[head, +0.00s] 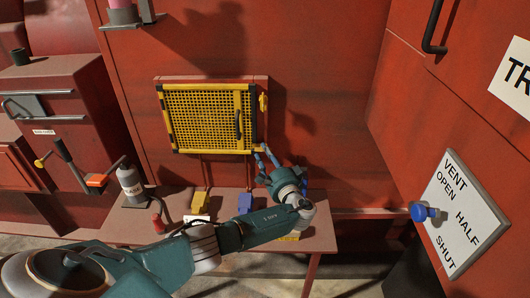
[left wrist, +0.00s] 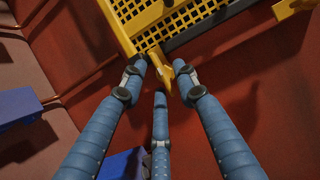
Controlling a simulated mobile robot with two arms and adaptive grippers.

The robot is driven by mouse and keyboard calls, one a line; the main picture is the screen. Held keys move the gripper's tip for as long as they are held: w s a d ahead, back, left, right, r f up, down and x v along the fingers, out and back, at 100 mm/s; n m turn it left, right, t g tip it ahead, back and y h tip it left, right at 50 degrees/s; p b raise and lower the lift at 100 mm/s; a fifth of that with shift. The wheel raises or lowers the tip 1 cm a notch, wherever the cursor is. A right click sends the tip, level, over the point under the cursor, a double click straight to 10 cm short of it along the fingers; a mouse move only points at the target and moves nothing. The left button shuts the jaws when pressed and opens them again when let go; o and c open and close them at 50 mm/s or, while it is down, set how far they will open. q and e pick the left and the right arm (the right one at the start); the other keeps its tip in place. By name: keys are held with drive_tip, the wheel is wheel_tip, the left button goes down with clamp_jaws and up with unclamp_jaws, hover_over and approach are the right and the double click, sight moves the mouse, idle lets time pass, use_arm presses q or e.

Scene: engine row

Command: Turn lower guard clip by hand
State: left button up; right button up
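The yellow mesh guard (head: 211,118) is shut flat on the red wall in the head view. Its lower guard clip (head: 258,149) is a small yellow piece at the guard's lower right corner. In the left wrist view the clip (left wrist: 158,66) lies between the tips of my left gripper's fingers (left wrist: 161,78). The three blue fingers are spread apart around it; whether any touches it I cannot tell. In the head view my left gripper (head: 266,158) reaches up to that corner from below, partly covering the clip. My right gripper does not show.
The upper clip (head: 263,103) is at the guard's right edge; a dark handle (head: 238,124) is on the mesh. Below is a bench (head: 322,232) with yellow and blue blocks. A vent sign (head: 462,215) with a blue knob (head: 424,212) is at the right.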

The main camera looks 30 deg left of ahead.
use_arm(q)
drive_tip(key=shift+w+a, duration=0.15)
drive_tip(key=shift+a, duration=0.1)
clamp_jaws()
drive_tip(key=shift+f, duration=0.15)
